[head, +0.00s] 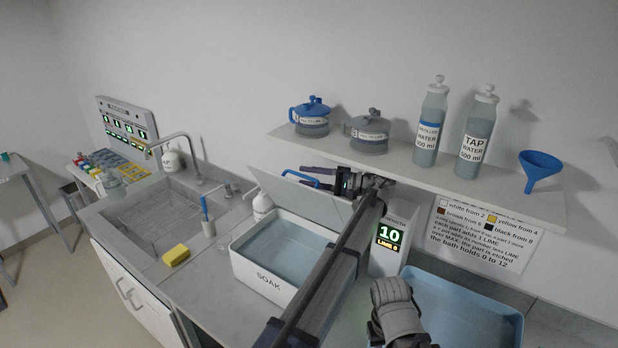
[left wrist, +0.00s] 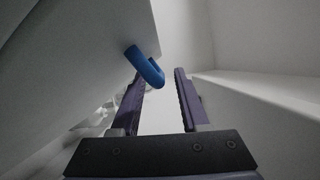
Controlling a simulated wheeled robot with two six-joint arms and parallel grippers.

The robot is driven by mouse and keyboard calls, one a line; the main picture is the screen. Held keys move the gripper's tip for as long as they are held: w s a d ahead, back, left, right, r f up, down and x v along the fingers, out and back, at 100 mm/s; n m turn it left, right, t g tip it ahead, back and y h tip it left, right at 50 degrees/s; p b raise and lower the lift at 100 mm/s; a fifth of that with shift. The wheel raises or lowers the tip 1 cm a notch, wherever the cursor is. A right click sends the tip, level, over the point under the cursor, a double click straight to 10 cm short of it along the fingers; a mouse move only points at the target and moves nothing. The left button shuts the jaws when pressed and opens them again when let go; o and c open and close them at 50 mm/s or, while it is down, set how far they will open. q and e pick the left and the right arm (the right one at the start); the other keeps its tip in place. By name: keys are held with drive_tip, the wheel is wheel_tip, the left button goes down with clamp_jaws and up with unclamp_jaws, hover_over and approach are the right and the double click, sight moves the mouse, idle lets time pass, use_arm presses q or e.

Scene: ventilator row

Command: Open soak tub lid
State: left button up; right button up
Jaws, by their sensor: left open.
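The soak tub (head: 262,285) is a white box marked SOAK, with bluish water in it. Its grey lid (head: 291,203) stands raised and tilted at the tub's back side. A blue handle (head: 302,178) is on the lid; it also shows in the left wrist view (left wrist: 146,67). My left gripper (head: 306,177) is open at the handle, its fingers pointing left. In the left wrist view my left gripper (left wrist: 160,78) has the handle's curved end near and partly between its fingertips, not clamped. My right gripper is not in view.
A shelf (head: 408,173) with jugs and bottles runs close above my left gripper. A display (head: 390,236) reading 10 and a blue tray (head: 460,300) are to the right. A sink (head: 150,215), yellow sponge (head: 176,255) and white dispenser bottle (head: 262,205) are to the left.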

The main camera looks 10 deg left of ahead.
use_arm(q)
drive_tip(key=shift+c, duration=0.2)
clamp_jaws()
idle(1.1)
